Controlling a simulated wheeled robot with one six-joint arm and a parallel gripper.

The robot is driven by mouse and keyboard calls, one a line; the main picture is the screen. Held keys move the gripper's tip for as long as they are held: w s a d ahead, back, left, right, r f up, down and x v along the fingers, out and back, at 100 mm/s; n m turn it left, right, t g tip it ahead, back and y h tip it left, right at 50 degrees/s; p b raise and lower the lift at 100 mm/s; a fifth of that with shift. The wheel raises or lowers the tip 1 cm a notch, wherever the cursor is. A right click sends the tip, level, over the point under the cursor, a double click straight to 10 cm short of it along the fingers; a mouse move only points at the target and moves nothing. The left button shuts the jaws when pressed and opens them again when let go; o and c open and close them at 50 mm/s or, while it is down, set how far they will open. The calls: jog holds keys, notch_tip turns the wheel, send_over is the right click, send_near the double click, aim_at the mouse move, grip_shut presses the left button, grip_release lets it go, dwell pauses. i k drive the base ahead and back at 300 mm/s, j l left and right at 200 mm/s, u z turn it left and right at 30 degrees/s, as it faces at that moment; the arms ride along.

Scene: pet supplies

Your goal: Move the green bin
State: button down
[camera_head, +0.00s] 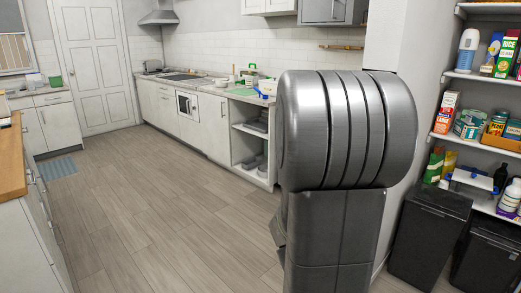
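I cannot pick out a green bin with certainty. A small green container (55,81) stands on the far left counter, and it is too small to tell what it is. Two dark bins stand at the lower right: one black bin (428,238) below the shelves and another black bin (490,258) at the right edge. Neither looks green. A large grey metallic part of my own arm fills the middle right and hides what is behind it. My gripper does not show.
Shelves (490,78) of boxes and bottles stand at right. A wooden-topped counter (11,166) is at left. The wood floor (160,215) between is clear, with a blue mat (58,168).

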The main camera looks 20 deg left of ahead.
aim_at(56, 82)
jog(key=i+j+u, duration=0.5)
jog(key=i+u, duration=0.65)
jog(key=i, duration=0.15)
jog(key=i+l+u, duration=0.1)
jog(key=i+u, duration=0.3)
jog(key=i+l+u, duration=0.1)
jog(key=i+u, duration=0.35)
jog(key=i, duration=1.35)
jog(key=i+z, duration=0.1)
jog(key=i, duration=1.6)
jog(key=i+u, duration=0.1)
jog(key=i, duration=1.6)
jog(key=i+u, duration=0.1)
jog(key=i, duration=1.6)
jog(key=i+u, duration=0.25)
jog(key=i, duration=0.6)
jog(key=i+l+u, duration=0.25)
jog(key=i, duration=0.55)
jog(key=i+j+z, duration=0.2)
jog(key=i, duration=0.35)
jog(key=i+j+z, duration=0.2)
jog(key=i+j, duration=0.15)
jog(key=i, duration=0.15)
jog(key=i+j+z, duration=0.2)
jog(key=i+j, duration=0.2)
jog(key=i, duration=0.05)
